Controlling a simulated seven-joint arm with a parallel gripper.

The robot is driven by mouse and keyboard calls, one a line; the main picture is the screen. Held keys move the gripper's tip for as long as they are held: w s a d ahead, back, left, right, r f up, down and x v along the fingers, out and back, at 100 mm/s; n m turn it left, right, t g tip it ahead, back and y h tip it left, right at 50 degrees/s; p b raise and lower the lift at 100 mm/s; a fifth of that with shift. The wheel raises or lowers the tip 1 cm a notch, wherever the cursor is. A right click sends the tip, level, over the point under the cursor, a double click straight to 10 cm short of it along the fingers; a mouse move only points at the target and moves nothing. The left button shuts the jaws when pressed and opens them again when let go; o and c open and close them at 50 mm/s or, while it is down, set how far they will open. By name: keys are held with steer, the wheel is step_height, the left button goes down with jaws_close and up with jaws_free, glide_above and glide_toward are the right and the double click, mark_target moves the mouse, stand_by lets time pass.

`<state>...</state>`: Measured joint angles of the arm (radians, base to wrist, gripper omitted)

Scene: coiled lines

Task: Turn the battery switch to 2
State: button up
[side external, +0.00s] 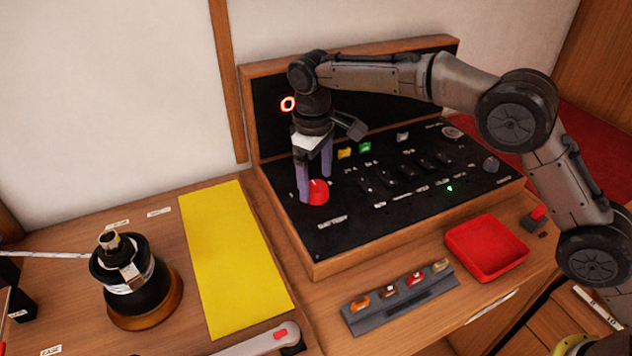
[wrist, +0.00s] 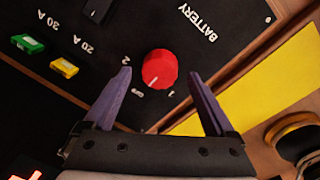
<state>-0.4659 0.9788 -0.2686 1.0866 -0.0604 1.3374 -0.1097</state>
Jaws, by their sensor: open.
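The battery switch is a round red knob (side external: 318,192) on the left part of the black panel; it also shows in the wrist view (wrist: 160,68). A short white mark on it points to the lower left in the wrist view, roughly toward a small blurred label (wrist: 137,92). The label 2 (wrist: 126,62) is left of the knob, and the label 1 (wrist: 171,93) is below it. My gripper (side external: 316,188) is open, pointing down, with its purple fingers on either side of the knob. In the wrist view gaps show between the fingers and the knob.
The black panel (side external: 340,228) also carries rocker switches and yellow and green fuses (side external: 364,147). A red tray (side external: 487,247) and a grey fuse holder (side external: 400,305) lie in front. A yellow sheet (side external: 235,260) and a black winch (side external: 130,275) are to the left.

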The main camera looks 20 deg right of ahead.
steer(key=shift+f, duration=0.85)
steer(key=shift+c, duration=0.2)
steer(key=c, duration=1.3)
steer(key=shift+c, duration=0.2)
steer(key=shift+m, duration=0.4)
steer(key=m, duration=0.5)
steer(key=shift+w+m, duration=0.1)
steer(key=shift+m, duration=0.2)
steer(key=m, duration=0.5)
steer(key=shift+g, duration=0.3)
steer(key=shift+m, duration=0.4)
